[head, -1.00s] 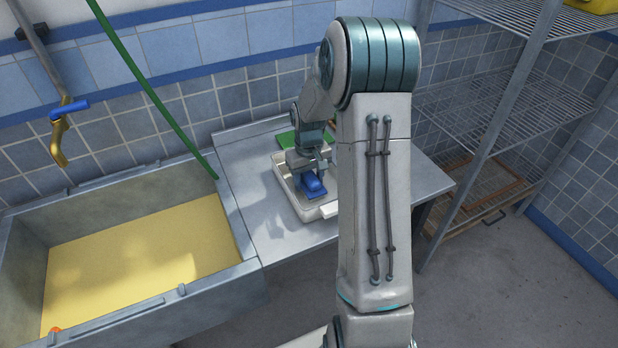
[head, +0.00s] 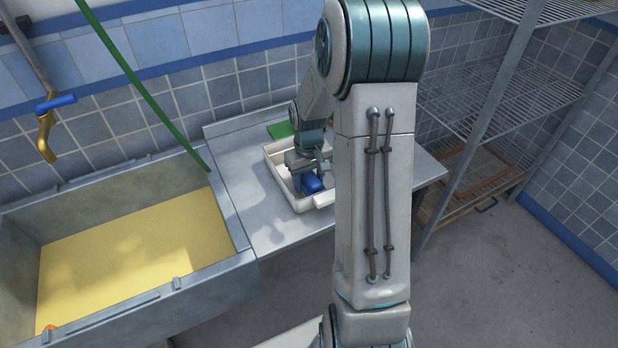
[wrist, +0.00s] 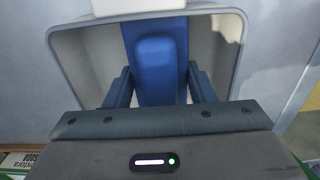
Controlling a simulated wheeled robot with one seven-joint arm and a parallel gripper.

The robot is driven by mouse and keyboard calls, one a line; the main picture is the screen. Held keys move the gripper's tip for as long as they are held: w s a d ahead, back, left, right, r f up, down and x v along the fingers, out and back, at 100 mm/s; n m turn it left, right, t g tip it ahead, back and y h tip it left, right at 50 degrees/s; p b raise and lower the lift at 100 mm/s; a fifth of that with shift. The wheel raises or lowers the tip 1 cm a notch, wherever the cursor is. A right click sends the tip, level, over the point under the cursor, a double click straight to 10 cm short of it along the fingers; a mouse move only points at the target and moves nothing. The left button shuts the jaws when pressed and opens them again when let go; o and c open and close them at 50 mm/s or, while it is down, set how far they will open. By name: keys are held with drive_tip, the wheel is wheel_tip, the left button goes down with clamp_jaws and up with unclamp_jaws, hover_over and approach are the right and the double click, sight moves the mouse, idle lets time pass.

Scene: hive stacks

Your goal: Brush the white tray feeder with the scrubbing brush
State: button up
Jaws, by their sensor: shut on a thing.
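The white tray feeder (head: 272,163) sits on the steel worktop beside the sink, partly hidden behind my arm. In the wrist view the feeder's rim (wrist: 235,25) surrounds the brush. The blue scrubbing brush (head: 308,184) is inside the feeder; in the wrist view its blue back (wrist: 157,62) lies between my fingers. My gripper (wrist: 158,88) is shut on the brush. The bristles are hidden beneath it, so I cannot tell whether they touch the feeder floor.
A deep sink (head: 228,270) with a yellow bottom is at the left, with a brass tap (head: 45,135) and a green pole (head: 140,85) above. A green item (head: 280,130) lies behind the feeder. A wire shelf rack (head: 500,90) stands right. Bare worktop (head: 235,150) lies left of the feeder.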

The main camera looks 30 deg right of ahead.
drive_tip(key=shift+r+p, duration=2.65)
drive_tip(key=shift+r, duration=1.3)
